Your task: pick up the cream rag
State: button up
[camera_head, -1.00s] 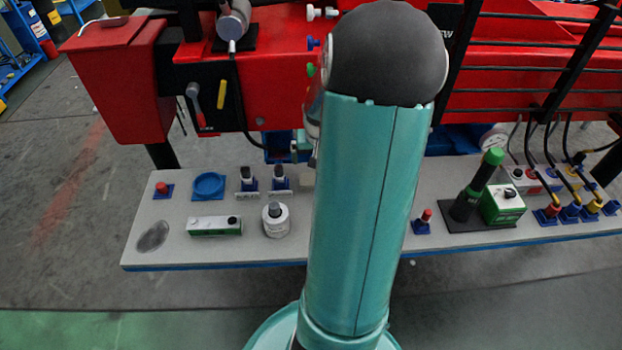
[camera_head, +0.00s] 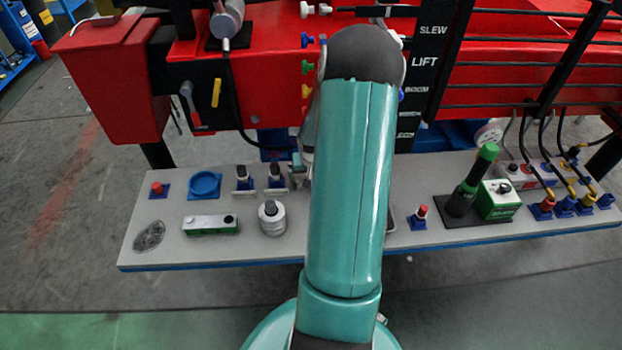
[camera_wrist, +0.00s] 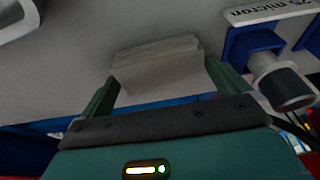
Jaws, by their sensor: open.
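The cream rag (camera_wrist: 158,62) shows in the wrist view as a folded, layered stack lying on the grey bench top. My gripper (camera_wrist: 161,74) is open, with one teal finger to the left and one to the right of the rag's near part. I cannot tell whether the fingers touch it. In the head view my arm covers the middle of the bench, and I cannot make out the rag there.
The grey bench (camera_head: 330,262) carries a white-and-green box (camera_head: 211,225), a grey round canister (camera_head: 271,217), a blue ring (camera_head: 204,185) and a green-topped cylinder (camera_head: 471,182). A blue-based fitting (camera_wrist: 268,62) stands right of the rag. Red machinery rises behind.

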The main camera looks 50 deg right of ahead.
jog(key=c, duration=0.7)
jog(key=shift+r, duration=0.55)
notch_tip(320, 180, up, 2)
jog(key=shift+w+r, duration=0.1)
jog(key=shift+r, duration=0.15)
jog(key=w+a+r, duration=0.9)
jog(key=w, duration=0.1)
jog(key=shift+w+a+r, duration=0.15)
jog(key=shift+r, duration=0.05)
